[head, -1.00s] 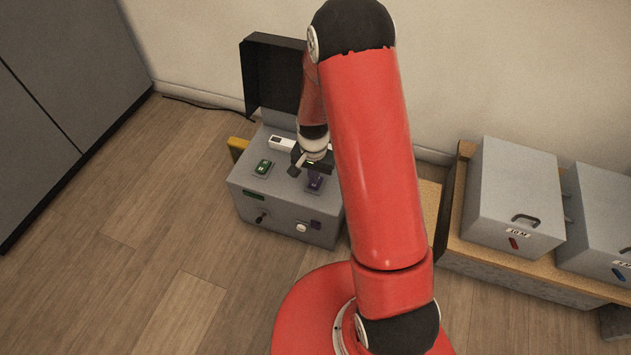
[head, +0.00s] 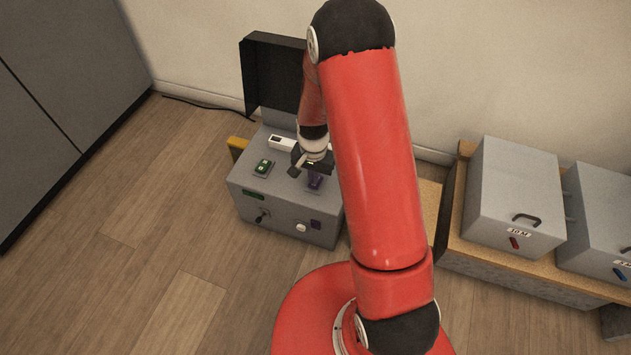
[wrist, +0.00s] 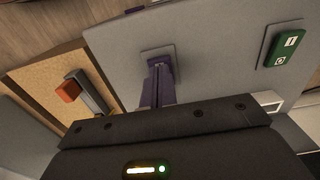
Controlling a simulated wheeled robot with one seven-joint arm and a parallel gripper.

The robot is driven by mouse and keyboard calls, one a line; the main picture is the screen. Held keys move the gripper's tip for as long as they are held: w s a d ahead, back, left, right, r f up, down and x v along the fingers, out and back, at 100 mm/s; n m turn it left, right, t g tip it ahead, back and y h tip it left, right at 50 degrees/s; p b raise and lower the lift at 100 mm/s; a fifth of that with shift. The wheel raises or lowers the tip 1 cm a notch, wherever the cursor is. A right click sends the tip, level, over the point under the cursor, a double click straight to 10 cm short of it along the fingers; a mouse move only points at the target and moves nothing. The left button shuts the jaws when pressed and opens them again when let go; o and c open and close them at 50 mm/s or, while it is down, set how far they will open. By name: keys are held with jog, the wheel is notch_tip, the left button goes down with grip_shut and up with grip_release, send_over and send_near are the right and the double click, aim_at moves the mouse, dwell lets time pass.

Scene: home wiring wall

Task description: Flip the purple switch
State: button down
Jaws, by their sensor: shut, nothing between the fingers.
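The purple switch (head: 316,181) is on the top face of the grey control box (head: 272,214), right of the green switch (head: 263,168). In the wrist view the purple switch (wrist: 158,62) shows on its square plate, partly hidden behind the fingers. My gripper (wrist: 157,84) is shut with nothing between the fingers, and its tips are at the purple switch. I cannot tell whether they touch it. In the head view my gripper is just above the box and its fingertips are hard to make out.
The box's black lid (head: 272,75) stands open at the back. The green switch (wrist: 285,48) is also in the wrist view. Two grey metal boxes (head: 510,197) with handles stand on a wooden shelf to the right. Floor is clear in front and left.

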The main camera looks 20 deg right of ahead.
jog(key=shift+f+b, duration=0.5)
jog(key=shift+f, duration=0.25)
jog(key=shift+r, duration=0.1)
jog(key=shift+r+p, duration=2.35)
jog(key=shift+r, duration=1.15)
jog(key=s+r+n+t, duration=0.1)
jog(key=s+r+n, duration=0.15)
jog(key=r, duration=0.85)
jog(key=s+r+n+t, duration=0.15)
jog(key=s+r, duration=0.25)
jog(key=r, duration=0.6)
jog(key=s+r+n+t, duration=0.1)
jog(key=s+r, duration=0.4)
jog(key=s, duration=0.3)
jog(key=s+r+n+t, duration=0.2)
jog(key=s+r, duration=0.3)
jog(key=s, duration=0.2)
jog(key=shift+s, duration=0.4)
